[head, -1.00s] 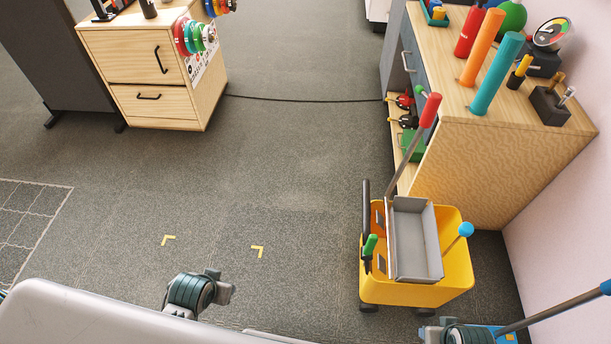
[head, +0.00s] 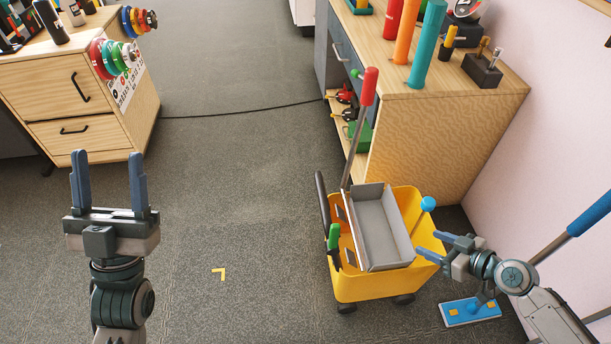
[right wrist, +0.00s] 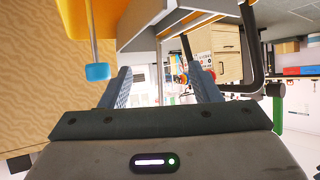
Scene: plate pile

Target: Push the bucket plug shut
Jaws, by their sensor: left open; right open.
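The yellow mop bucket (head: 375,288) stands on wheels at the right, with a grey wringer tray (head: 377,227) on top. A rod with a blue knob (head: 428,204) rises at its right side; I cannot tell whether this is the plug. The knob also shows in the right wrist view (right wrist: 97,72), left of the fingers. My right gripper (head: 434,245) is open beside the bucket's right wall, below the knob; contact is unclear. My left gripper (head: 108,160) is open and empty, fingers up, over the floor at the left.
A green-handled part (head: 333,236) and a red-topped lever (head: 370,86) rise at the bucket's left. A wooden cabinet (head: 440,140) stands behind it, a pink wall at the right.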

